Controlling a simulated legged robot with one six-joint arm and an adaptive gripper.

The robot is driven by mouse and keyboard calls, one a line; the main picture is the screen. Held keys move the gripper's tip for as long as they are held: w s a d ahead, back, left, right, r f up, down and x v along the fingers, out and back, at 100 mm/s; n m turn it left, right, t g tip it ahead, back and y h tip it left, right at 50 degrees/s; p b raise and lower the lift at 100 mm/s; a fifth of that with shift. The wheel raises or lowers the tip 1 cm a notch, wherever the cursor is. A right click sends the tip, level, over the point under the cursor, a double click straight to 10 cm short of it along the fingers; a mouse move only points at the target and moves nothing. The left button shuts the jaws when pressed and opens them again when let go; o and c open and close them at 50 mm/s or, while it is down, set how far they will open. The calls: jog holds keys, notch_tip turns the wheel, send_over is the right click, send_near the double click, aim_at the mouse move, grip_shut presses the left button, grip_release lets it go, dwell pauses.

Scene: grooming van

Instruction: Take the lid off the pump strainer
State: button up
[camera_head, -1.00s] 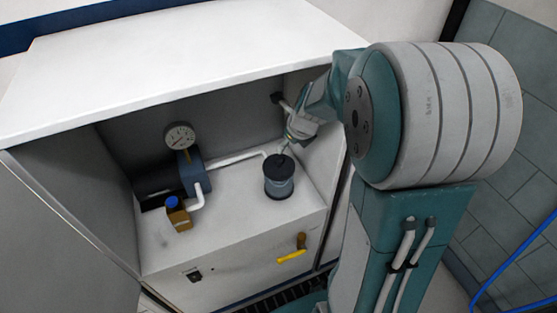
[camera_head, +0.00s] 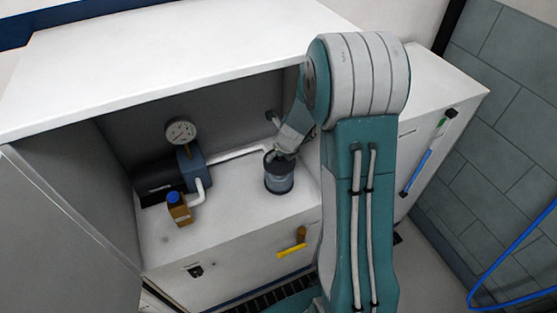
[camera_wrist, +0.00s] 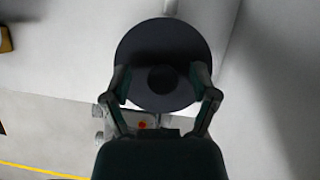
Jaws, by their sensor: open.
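The pump strainer (camera_head: 279,181) is a dark, short cylinder with a clear body, standing upright on the white shelf inside the cabinet. Its round black lid (camera_wrist: 148,45) with a small centre knob (camera_wrist: 162,79) fills the top of the wrist view. The lid is on the strainer. My gripper (camera_wrist: 160,72) is open, its two fingers on either side of the knob over the near part of the lid. In the head view my gripper (camera_head: 281,154) is at the strainer's top, partly covering the lid. I cannot tell whether the fingers touch the lid.
A pump (camera_head: 160,180) with a pressure gauge (camera_head: 180,132) stands left of the strainer, joined by a white pipe (camera_head: 235,156). A small amber bottle with a blue cap (camera_head: 178,209) stands in front. A yellow-handled valve (camera_head: 291,250) is on the cabinet front. The cabinet top (camera_head: 180,50) overhangs the shelf.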

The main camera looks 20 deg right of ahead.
jog(key=shift+w+d+f, duration=0.1)
jog(key=shift+f, duration=0.05)
jog(key=shift+d, duration=0.1)
jog(key=c, duration=0.9)
grip_shut()
